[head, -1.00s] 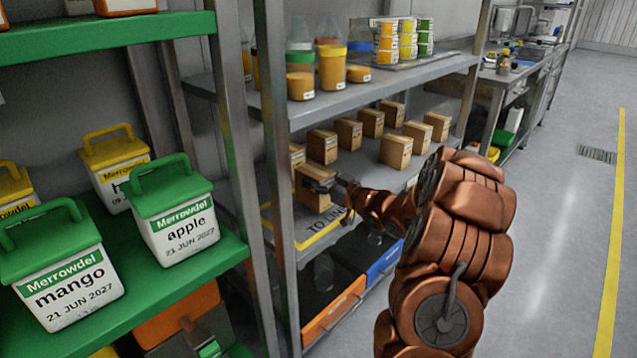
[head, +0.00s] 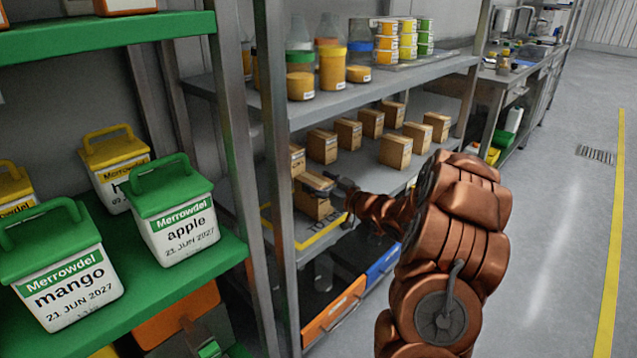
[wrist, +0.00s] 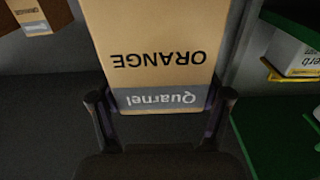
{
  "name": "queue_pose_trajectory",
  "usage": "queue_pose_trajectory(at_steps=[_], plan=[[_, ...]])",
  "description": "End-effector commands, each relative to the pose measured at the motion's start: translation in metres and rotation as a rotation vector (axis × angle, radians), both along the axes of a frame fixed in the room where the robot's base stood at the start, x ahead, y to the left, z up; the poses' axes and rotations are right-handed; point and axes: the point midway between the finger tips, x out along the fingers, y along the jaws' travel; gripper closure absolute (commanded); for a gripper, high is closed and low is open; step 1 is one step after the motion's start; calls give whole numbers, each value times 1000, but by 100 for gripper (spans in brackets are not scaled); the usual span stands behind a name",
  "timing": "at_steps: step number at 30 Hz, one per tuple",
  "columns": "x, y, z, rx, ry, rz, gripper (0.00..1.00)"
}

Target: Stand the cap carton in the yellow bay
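The cap carton is a brown box held at my gripper in the head view (head: 314,206). In the wrist view the carton (wrist: 155,45) fills the top middle, its orange-flavour label reading upside down. My gripper (wrist: 160,108) has a dark finger against each side of the carton's near end; it also shows in the head view (head: 335,190). The yellow bay (head: 318,238) is a yellow outline with lettering on the lower shelf, partly hidden behind the carton. I cannot tell whether the carton's base touches the shelf.
Several similar cartons (head: 395,151) stand farther along the same shelf; one (head: 297,158) is close behind the held carton. A metal upright (head: 276,170) stands to the left. An orange bin (head: 335,310) and a blue bin (head: 383,264) sit below. The aisle floor (head: 560,220) is clear.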

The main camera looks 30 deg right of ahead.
Motion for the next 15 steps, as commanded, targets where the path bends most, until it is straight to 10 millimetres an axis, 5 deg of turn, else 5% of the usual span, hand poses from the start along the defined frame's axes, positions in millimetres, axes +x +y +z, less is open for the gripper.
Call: queue_pose_trajectory(at_steps=[3,15], plan=[[0,0,0,0,0,0,7],[0,0,3,0,0,0,7]])
